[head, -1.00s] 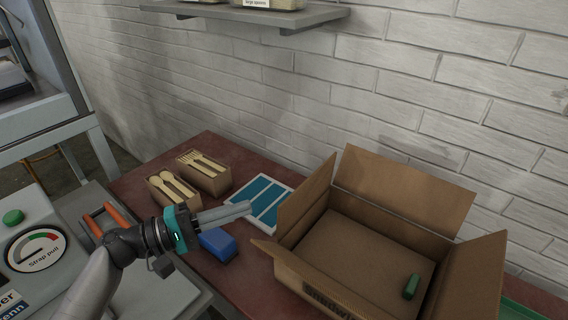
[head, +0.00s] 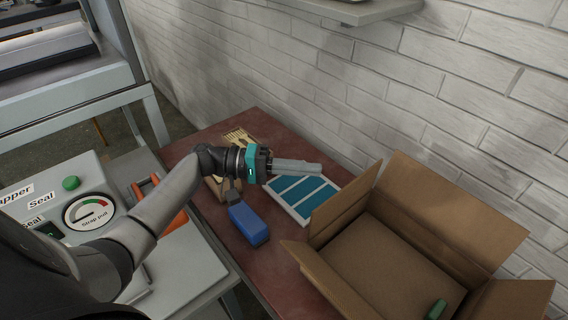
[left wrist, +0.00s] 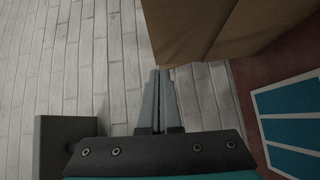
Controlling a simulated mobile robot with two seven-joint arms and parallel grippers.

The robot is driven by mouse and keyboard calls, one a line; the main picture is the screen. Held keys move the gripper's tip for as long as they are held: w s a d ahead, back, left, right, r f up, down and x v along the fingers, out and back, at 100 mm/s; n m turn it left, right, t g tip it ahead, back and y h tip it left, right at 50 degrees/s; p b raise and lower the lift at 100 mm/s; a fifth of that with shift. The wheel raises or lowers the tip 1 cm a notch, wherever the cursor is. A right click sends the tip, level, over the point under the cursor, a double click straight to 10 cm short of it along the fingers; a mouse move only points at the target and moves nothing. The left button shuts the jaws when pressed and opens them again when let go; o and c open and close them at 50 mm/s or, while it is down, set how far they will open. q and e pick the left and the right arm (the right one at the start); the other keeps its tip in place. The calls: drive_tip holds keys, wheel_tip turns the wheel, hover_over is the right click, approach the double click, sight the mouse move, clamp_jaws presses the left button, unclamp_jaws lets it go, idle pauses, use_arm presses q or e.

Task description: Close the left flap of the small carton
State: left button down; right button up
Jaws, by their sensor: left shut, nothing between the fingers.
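The small carton (head: 390,275) stands open on the dark red table at the lower right of the head view. Its left flap (head: 345,204) stands up and leans outward. The back flap (head: 450,212) is raised, and the right flap (head: 510,300) and front flap (head: 310,268) are folded outward. My left gripper (head: 318,169) is shut and empty, above the blue-striped tray and left of the left flap, apart from it in the head view. In the left wrist view the fingertips (left wrist: 159,72) are just below brown cardboard (left wrist: 210,25). My right gripper is not in view.
A green object (head: 436,309) lies inside the carton. A blue block (head: 248,224) and a white tray with blue strips (head: 300,203) lie left of the carton. Boxes of wooden cutlery (head: 240,139) stand behind my arm. A shelf (head: 350,10) juts from the brick wall.

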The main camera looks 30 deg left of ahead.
sight(348, 186)
use_arm(q)
drive_tip(key=shift+s+d+f+p, duration=0.15)
drive_tip(key=shift+d+p, duration=0.1)
drive_tip(key=shift+d, duration=1.15)
drive_tip(key=shift+s+d+p, duration=0.15)
drive_tip(key=shift+d+p, duration=0.1)
drive_tip(key=shift+d, duration=1.1)
drive_tip(key=shift+s+d+r+m+y+p, duration=0.15)
drive_tip(key=shift+d+m+y+p, duration=0.2)
drive_tip(key=shift+p, duration=0.25)
drive_tip(key=shift+s+d+r+m+y+p, duration=0.15)
drive_tip(key=shift+d+m+y+p, duration=0.15)
drive_tip(key=shift+p, duration=0.3)
drive_tip(key=s+d+f+m+y+p, duration=0.2)
drive_tip(key=d+m+y+p, duration=0.3)
drive_tip(key=p, duration=1.2)
drive_tip(key=shift+s+d+y, duration=0.15)
drive_tip(key=shift+d+y, duration=0.6)
drive_tip(key=shift+y, duration=1.1)
drive_tip(key=shift+f+m, duration=0.15)
drive_tip(key=shift+m, duration=0.1)
drive_tip(key=shift+a, duration=0.1)
